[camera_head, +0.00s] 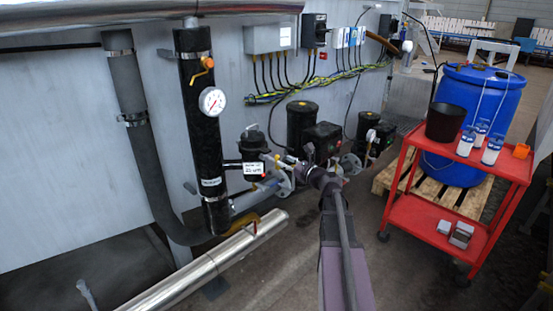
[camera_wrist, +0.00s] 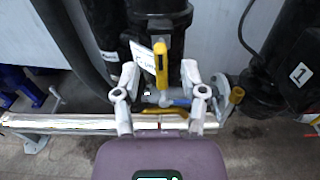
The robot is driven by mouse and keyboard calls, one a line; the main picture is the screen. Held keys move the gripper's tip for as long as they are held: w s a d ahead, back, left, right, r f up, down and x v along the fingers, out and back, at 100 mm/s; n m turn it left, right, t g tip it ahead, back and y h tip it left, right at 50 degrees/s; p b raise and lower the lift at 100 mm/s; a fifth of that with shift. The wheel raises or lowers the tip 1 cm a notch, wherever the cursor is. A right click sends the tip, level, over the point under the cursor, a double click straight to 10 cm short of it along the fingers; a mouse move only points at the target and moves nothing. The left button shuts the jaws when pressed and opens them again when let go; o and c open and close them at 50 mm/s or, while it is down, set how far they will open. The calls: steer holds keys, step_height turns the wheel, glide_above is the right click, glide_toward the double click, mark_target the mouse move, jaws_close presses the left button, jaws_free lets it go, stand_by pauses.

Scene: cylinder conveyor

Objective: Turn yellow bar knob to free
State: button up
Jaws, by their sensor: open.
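The yellow bar knob (camera_wrist: 161,64) stands upright in the wrist view, in front of a black cylindrical housing (camera_wrist: 158,20). A white tag (camera_wrist: 143,57) with writing is just left of it. My gripper (camera_wrist: 160,70) is open, with one pale finger on each side of the knob and visible gaps between. I cannot tell how deep the fingers reach around it. In the head view my gripper (camera_head: 274,161) is beside the black housing (camera_head: 252,144) with the white label; the knob cannot be made out clearly there.
A silver pipe (camera_head: 205,267) runs low in front. A black column with a gauge (camera_head: 212,101) stands left of my gripper. Black pump units (camera_head: 301,122) are behind and right. A red cart (camera_head: 465,208) and blue barrel (camera_head: 482,92) stand right, with open floor before them.

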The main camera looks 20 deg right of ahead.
mark_target(279, 158)
steer(key=shift+x, duration=2.2)
